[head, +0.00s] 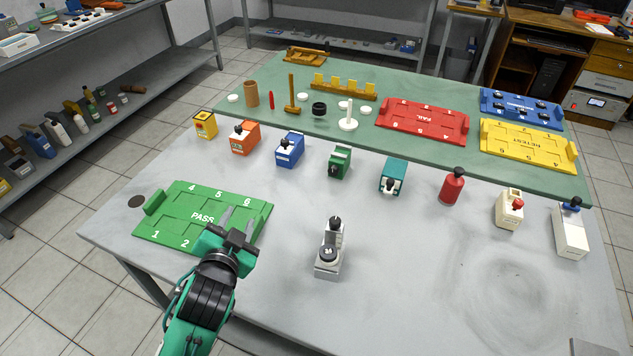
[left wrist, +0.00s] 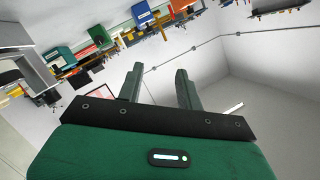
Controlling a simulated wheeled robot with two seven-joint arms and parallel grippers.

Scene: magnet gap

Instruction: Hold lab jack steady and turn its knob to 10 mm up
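A small white-and-grey device (head: 329,262) stands alone in the front middle of the grey table. It has a round black dial low on its front and a black knob on top; it is likely the lab jack, but I cannot read its scale. My left gripper (head: 242,217) is open and empty, over the right part of the green PASS tray and left of the device, not touching it. In the left wrist view its two fingers (left wrist: 160,85) stand apart with nothing between them, and the device is not in that view. My right gripper is not in view.
The green PASS tray (head: 155,224) lies at the left. A row of small devices, including a blue one (head: 289,150) and a red bottle (head: 452,186), stands behind. Red (head: 425,112), yellow (head: 530,140) and blue (head: 520,98) trays lie on the green mat. Table right of the device is clear.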

